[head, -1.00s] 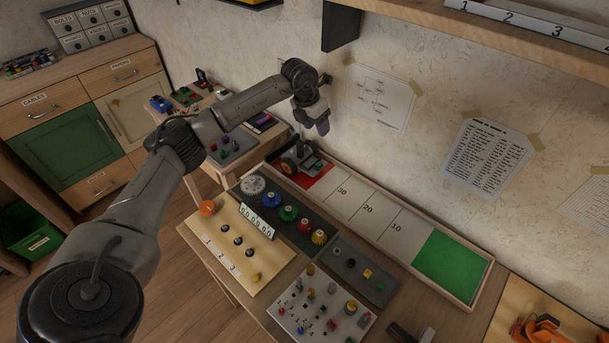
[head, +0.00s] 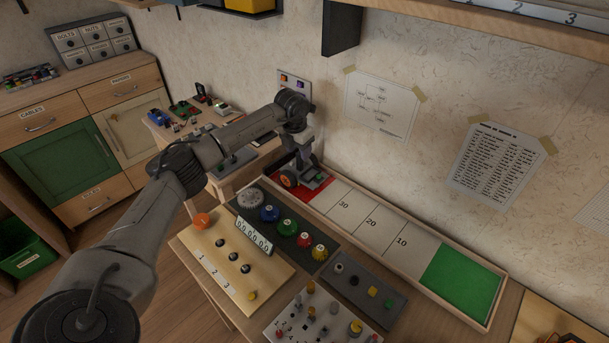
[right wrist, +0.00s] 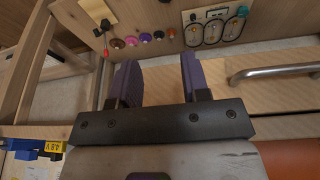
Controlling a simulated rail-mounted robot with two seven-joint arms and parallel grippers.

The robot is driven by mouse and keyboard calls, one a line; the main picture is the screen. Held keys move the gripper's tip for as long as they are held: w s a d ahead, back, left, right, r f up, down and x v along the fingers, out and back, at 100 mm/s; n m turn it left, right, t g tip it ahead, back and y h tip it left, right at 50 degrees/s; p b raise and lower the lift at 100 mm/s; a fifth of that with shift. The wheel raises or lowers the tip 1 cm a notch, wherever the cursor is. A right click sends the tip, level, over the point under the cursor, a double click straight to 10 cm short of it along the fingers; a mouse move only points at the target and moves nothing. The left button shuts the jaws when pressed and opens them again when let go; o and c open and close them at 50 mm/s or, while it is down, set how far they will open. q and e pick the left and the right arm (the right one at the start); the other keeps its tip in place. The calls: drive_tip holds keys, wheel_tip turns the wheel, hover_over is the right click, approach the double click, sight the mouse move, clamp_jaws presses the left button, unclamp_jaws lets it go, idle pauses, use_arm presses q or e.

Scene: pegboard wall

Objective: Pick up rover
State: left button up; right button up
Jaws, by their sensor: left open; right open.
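The rover (head: 289,180), a small dark vehicle with orange-hubbed wheels, stands on the red end zone of the long track tray (head: 424,236). My left gripper (head: 308,168) is directly over the rover, pointing down, with its fingers at or very near the rover's top. The wrist and rover overlap in the head view, so contact is unclear. The left jaws are open. My right gripper (right wrist: 158,82) is open in the right wrist view, with nothing between its two purple fingers. It is away from the rover.
The dial panel (head: 293,230), the numbered button board (head: 235,255) and a pegged board (head: 320,315) lie in front of the track. The wall is close behind the track. The right wrist view shows a metal handle (right wrist: 275,72) and several coloured knobs (right wrist: 145,38).

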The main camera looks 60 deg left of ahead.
sight(300, 159)
use_arm(q)
drive_tip(key=f, duration=0.1)
drive_tip(key=f+b, duration=0.1)
drive_tip(key=f, duration=0.1)
drive_tip(key=f+b, duration=0.1)
drive_tip(key=f, duration=0.1)
drive_tip(key=shift+w+a, duration=0.15)
drive_tip(key=shift+w, duration=0.25)
drive_tip(key=shift+c, duration=0.4)
drive_tip(key=shift+c, duration=0.6)
clamp_jaws()
